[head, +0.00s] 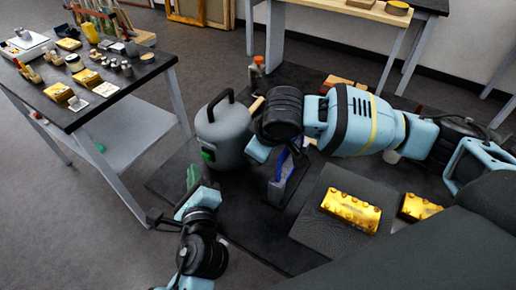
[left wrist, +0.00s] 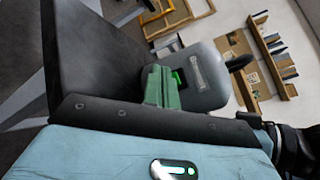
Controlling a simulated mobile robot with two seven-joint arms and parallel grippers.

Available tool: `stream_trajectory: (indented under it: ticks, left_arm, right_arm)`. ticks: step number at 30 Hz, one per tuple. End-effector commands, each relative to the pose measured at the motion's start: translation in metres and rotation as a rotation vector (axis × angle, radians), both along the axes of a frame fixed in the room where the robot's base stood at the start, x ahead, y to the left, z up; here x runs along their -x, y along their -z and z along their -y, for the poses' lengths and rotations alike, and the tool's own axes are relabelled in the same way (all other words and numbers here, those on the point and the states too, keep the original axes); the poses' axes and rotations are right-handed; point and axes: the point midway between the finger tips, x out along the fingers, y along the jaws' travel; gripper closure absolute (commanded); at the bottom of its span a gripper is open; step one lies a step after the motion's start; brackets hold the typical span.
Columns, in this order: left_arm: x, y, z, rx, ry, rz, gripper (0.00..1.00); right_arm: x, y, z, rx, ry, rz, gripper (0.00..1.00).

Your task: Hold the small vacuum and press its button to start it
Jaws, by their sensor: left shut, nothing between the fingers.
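The small vacuum is a grey rounded canister (head: 222,135) with a black loop handle (head: 220,101), standing upright on the dark table. Its green button (head: 208,156) is low on the side facing my left gripper. My left gripper (head: 193,177), with green fingers, is shut and empty, just below and left of the button. In the left wrist view the shut fingers (left wrist: 161,86) stand in front of the canister (left wrist: 203,76), beside the green button (left wrist: 178,78); I cannot tell whether they touch. My right gripper (head: 258,151) is at the canister's right side; its fingers are hidden.
A blue-handled item (head: 284,166) stands close to the right of the vacuum. Two gold blocks (head: 351,211) lie at the right, one on a dark mat. A side table (head: 125,82) with many small items stands at the left. A red-capped bottle (head: 257,70) is behind.

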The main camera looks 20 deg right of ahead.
Motion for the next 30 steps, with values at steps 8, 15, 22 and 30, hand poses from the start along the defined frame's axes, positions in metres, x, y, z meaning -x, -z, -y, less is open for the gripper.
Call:
stream_trajectory:
  ticks: [8, 15, 22, 30]
  left_arm:
    - [-0.012, -0.001, 0.015, 0.001, 0.000, 0.001, 1.00]
    - [-0.013, 0.000, 0.016, 0.001, 0.000, 0.000, 1.00]
    - [-0.013, 0.000, 0.016, 0.001, 0.000, 0.000, 1.00]
    - [-0.013, 0.000, 0.016, 0.000, 0.000, 0.000, 1.00]
  right_arm:
    - [-0.001, -0.001, 0.000, -0.002, 0.001, 0.003, 1.00]
    - [-0.001, -0.001, 0.000, -0.001, 0.001, 0.003, 1.00]
    - [-0.001, -0.001, 0.000, -0.001, 0.001, 0.003, 1.00]
    - [-0.001, -0.001, 0.000, -0.002, 0.001, 0.003, 1.00]
